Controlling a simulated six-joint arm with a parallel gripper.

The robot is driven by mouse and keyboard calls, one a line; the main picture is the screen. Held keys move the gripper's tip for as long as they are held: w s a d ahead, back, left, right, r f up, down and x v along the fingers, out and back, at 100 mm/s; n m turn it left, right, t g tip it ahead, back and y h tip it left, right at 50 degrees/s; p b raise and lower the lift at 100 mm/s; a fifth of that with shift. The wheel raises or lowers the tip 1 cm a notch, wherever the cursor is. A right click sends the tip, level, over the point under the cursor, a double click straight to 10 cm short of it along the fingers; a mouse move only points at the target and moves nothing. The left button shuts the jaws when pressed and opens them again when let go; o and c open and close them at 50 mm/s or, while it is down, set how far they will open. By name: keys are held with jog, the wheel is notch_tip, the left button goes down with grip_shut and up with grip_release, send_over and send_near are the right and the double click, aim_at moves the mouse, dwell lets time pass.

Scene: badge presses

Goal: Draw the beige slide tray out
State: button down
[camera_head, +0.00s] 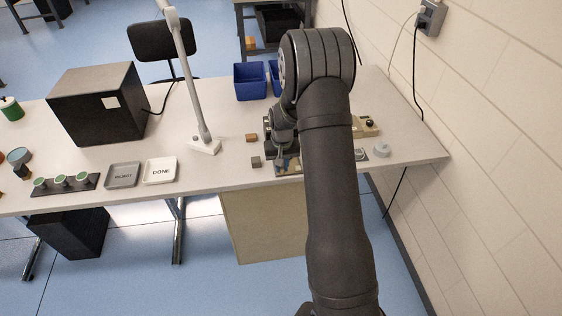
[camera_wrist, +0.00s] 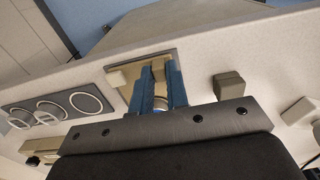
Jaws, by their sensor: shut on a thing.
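The beige slide tray (camera_wrist: 131,69) shows in the wrist view as a flat tan plate, partly covered by my fingers. A small cream block (camera_wrist: 116,79) is at its left side. My gripper (camera_wrist: 160,72) has its blue fingers over the plate, shut on a small pale part between them that looks like the tray's grip. In the head view my gripper (camera_head: 286,160) is low over the table front, left of my forearm, which hides much of the press area.
A beige press with a black knob (camera_head: 366,126) stands to the right, partly behind my arm. A grey block (camera_head: 256,162) and a brown block (camera_head: 251,138) lie to the left. The DONE tray (camera_head: 160,171), lamp (camera_head: 203,130) and blue bin (camera_head: 250,82) are farther off.

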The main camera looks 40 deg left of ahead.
jog(key=shift+s+d, duration=0.15)
jog(key=shift+s, duration=0.05)
jog(key=c, duration=1.4)
grip_release()
jog(key=shift+r, duration=0.2)
notch_tip(320, 180, up, 17)
jog(key=shift+r, duration=0.1)
notch_tip(320, 180, up, 7)
jog(key=shift+f, duration=0.2)
